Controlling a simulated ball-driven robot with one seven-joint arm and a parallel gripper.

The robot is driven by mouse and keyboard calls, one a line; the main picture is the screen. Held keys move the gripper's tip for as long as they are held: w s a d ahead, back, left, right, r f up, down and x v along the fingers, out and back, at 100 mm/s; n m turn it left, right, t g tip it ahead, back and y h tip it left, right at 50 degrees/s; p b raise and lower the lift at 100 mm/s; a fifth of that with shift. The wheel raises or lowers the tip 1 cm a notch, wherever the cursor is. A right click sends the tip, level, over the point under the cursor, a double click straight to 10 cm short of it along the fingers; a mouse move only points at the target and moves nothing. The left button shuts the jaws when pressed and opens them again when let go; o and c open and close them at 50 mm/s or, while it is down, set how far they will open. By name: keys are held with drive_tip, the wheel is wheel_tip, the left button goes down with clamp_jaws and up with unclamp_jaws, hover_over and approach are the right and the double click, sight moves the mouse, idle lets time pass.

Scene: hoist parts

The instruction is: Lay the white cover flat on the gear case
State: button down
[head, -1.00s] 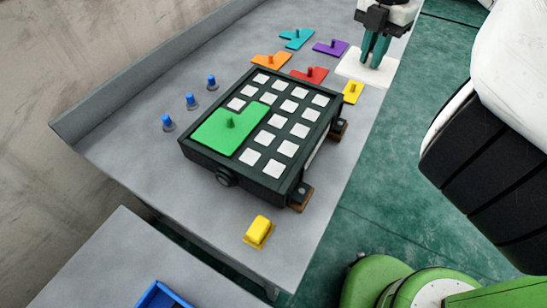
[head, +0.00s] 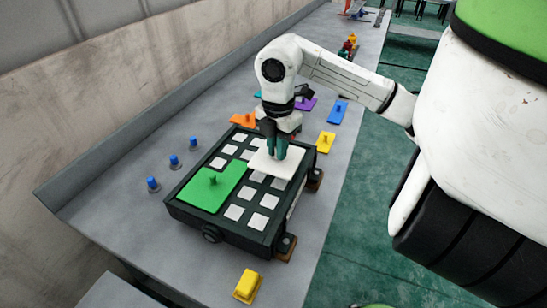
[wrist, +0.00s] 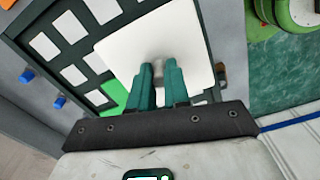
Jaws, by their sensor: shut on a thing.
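The white cover (head: 289,166) is a thin square plate with a small grey knob, seen from above in the wrist view (wrist: 190,45). My gripper (head: 277,156) is shut on its knob, and its teal fingers show in the wrist view (wrist: 158,82). A green L-shaped piece (head: 203,190) with a knob lies on the left part of the case.
Orange (head: 242,120), purple (head: 306,104), blue (head: 338,112) and yellow (head: 325,142) knobbed pieces lie behind the case. Several blue pegs (head: 174,161) stand at left. A yellow block (head: 248,286) lies in front.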

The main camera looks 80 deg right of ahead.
sight(273, 158)
drive_tip(key=shift+w+f, duration=0.2)
drive_tip(key=f, duration=0.3)
drive_tip(key=shift+w+a+p, duration=0.15)
drive_tip(key=shift+w+p, duration=0.15)
drive_tip(key=shift+p, duration=0.1)
drive_tip(key=shift+f, duration=0.4)
drive_tip(key=shift+f, duration=0.15)
drive_tip(key=c, duration=1.1)
unclamp_jaws()
wheel_tip(273, 158, up, 12)
drive_tip(key=b, duration=0.1)
